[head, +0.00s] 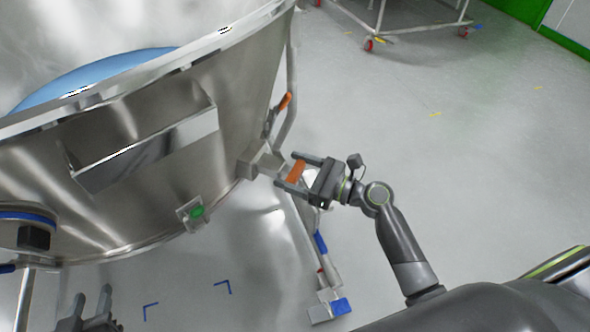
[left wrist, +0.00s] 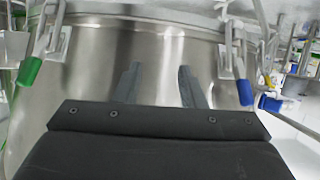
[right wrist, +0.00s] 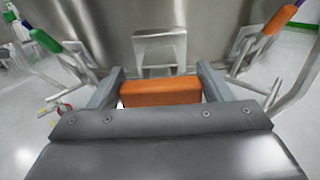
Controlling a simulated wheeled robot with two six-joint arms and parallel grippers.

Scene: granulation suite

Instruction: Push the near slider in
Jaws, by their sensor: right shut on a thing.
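A slider with an orange grip (head: 296,172) sticks out from a metal bracket (head: 258,162) on the side of the large steel vessel (head: 150,150). My right gripper (head: 292,173) is shut on the orange grip, with one finger on each side. In the right wrist view the orange grip (right wrist: 160,91) lies between the fingers, in front of the steel bracket (right wrist: 160,48). My left gripper (head: 94,303) is at the lower left, low beside the vessel. Its fingers (left wrist: 160,84) are apart with nothing between them, facing the vessel wall.
Another orange handle (head: 285,101) is on the vessel's far side, by a bent tube. A green-marked fitting (head: 196,211) is on the near wall. A leg with blue parts (head: 330,300) stands below my right gripper. A wheeled frame (head: 400,22) is behind. Floor at right is clear.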

